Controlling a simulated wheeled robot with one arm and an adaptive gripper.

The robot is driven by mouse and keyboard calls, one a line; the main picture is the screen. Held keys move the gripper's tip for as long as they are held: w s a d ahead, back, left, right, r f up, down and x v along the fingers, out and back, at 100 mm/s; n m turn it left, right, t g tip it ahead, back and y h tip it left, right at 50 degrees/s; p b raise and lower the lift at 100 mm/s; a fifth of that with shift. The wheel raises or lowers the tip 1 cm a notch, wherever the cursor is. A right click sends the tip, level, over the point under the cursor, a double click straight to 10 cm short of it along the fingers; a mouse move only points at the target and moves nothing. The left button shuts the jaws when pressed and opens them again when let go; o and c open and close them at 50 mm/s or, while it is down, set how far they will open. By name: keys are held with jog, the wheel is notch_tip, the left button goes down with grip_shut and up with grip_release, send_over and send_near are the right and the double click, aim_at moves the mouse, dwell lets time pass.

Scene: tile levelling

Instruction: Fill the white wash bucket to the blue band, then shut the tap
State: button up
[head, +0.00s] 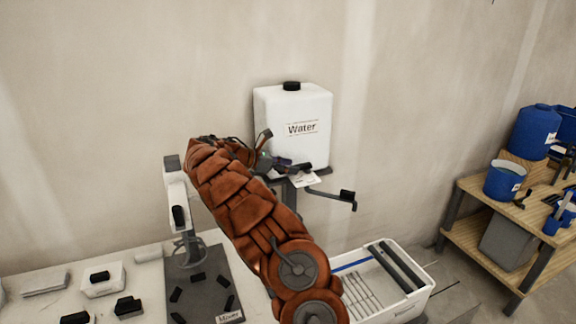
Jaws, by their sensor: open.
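The white wash bucket (420,297) is a long tub on the floor at the lower right, with grey rollers across it. Its blue band (351,264) shows along the inner far wall; my arm hides its left part. Pale ribs show inside, and I cannot make out a water level. A white tank marked "Water" (292,112) stands on a dark stand against the wall. A dark bar with a black end (347,194) sticks out to the right below the tank, above the bucket. My gripper (296,168) is open at the tank's lower front. The tap itself is hard to make out behind it.
A mixer on a dark base (215,283) and small black-handled items stand on the pale table (142,277) at left. A wooden shelf (468,187) at right holds blue buckets (505,180) and tools. Clear floor lies between the wash bucket and the shelf.

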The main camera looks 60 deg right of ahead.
jog(key=shift+d, duration=0.1)
jog(key=shift+c, duration=0.2)
grip_shut()
dwell(0.5)
